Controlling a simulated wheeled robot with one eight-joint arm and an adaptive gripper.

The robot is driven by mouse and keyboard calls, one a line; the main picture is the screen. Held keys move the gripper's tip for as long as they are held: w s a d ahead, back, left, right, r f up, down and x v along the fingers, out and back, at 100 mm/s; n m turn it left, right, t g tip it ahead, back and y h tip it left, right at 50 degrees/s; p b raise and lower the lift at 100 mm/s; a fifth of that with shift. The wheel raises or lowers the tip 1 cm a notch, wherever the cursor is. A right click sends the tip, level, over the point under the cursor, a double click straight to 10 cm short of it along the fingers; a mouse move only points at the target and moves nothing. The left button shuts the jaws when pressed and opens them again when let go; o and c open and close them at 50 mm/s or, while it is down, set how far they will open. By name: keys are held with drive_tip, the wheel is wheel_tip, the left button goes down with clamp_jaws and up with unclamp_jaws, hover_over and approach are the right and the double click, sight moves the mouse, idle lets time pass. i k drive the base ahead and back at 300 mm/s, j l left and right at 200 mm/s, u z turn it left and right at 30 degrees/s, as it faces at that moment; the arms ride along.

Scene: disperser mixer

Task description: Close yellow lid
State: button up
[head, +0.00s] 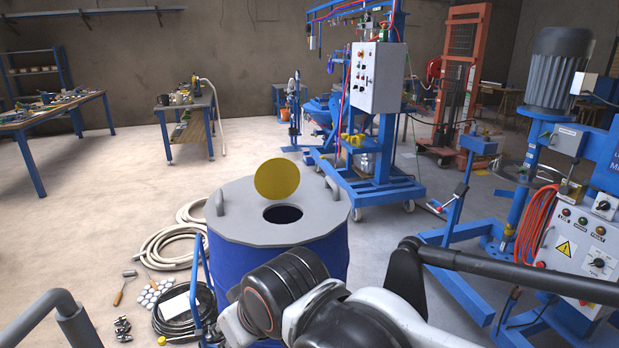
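The yellow lid (277,179) is a round disc standing open and tilted up at the back edge of a round dark hole (283,214). The hole is in the grey top (245,225) of a blue drum (318,258), just ahead of me. The inside of the hole looks dark. My arm reaches in from the bottom right, and its dark wrist part is in front of the drum, below and nearer than the lid. My gripper's fingers are hidden, so I cannot see whether they touch anything.
Grey handles (331,187) rise from the drum top. Coiled hoses (172,243) and a black cable coil (180,316) lie on the floor at left. Blue mixer machinery (560,150) stands at right, a control box (376,78) behind. The floor at left is mostly open.

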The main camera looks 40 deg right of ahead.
sight(276, 179)
drive_tip(key=z, duration=2.3)
drive_tip(key=i+l, duration=0.25)
drive_tip(key=i, duration=0.3)
drive_tip(key=i+l+z, duration=0.15)
drive_tip(key=i, duration=0.4)
drive_tip(key=i+l, duration=0.25)
drive_tip(key=i, duration=0.3)
drive_tip(key=i+j+u, duration=0.25)
drive_tip(key=i+u, duration=0.25)
drive_tip(key=i, duration=0.2)
drive_tip(key=i+u, duration=0.45)
drive_tip(key=i, duration=0.3)
drive_tip(key=i+l+u, duration=0.25)
drive_tip(key=i+u, duration=0.25)
drive_tip(key=i, duration=1)
drive_tip(key=i+l+u, duration=0.15)
drive_tip(key=i, duration=0.65)
drive_tip(key=u, duration=3.85)
drive_tip(key=i+j+z, duration=0.2)
drive_tip(key=j+z, duration=0.15)
